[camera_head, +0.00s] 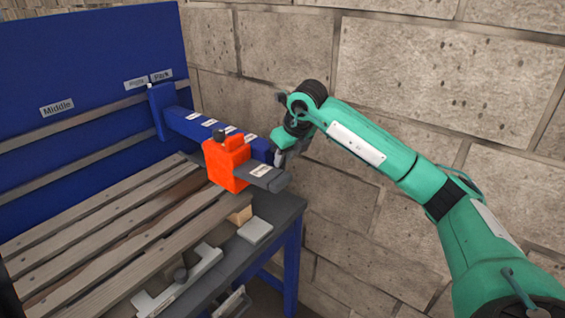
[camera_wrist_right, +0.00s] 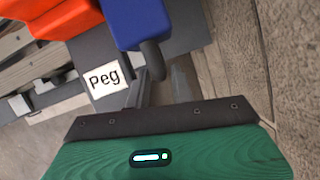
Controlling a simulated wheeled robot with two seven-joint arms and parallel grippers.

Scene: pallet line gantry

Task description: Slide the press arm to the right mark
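The press arm (camera_head: 187,121) is a blue beam that reaches out from a blue block on the rail of the back panel. That block stands just below the Park label (camera_head: 161,75). The right mark (camera_head: 135,84) is the small label left of Park. An orange block (camera_head: 226,163) sits on the beam. A dark handle (camera_wrist_right: 151,60) hangs from the beam's near end. My right gripper (camera_head: 286,151) is at that end; in the wrist view its fingers (camera_wrist_right: 162,84) are close together on both sides of the handle, shut on it. My left gripper is out of view.
The Middle label (camera_head: 57,107) is farther left on the blue panel (camera_head: 90,45). A slatted pallet (camera_head: 110,228) lies under the beam. A grey plate (camera_wrist_right: 98,55) labelled Peg sticks out beside the orange block. A stone wall (camera_head: 445,80) stands close on the right.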

